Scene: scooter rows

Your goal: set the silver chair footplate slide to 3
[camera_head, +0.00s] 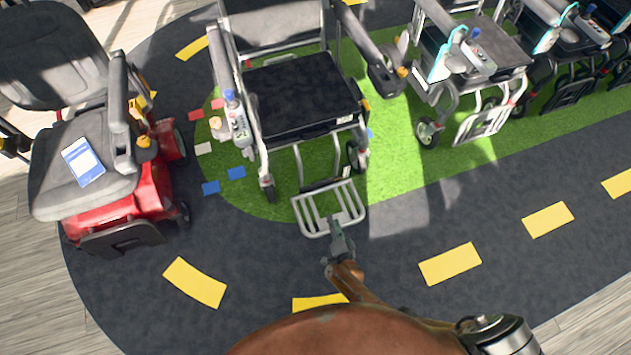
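The silver-framed chair with a black seat (302,92) stands in the middle of the view, facing me. Its silver barred footplate (310,212) sticks out low at the front, over the edge of the green mat. My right gripper (337,228) is at the footplate's front rail, its tips overlapping the rail in the picture. I cannot tell whether it touches the rail or whether its fingers are open or shut. Slide marks or numbers are too small to read. My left gripper is out of view.
A red scooter with a grey seat (90,165) stands at left with a blue-and-white card (83,162) on it. Another silver-framed chair (484,72) and dark chairs stand at right. Dark floor with yellow dashes (449,263) is clear in front.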

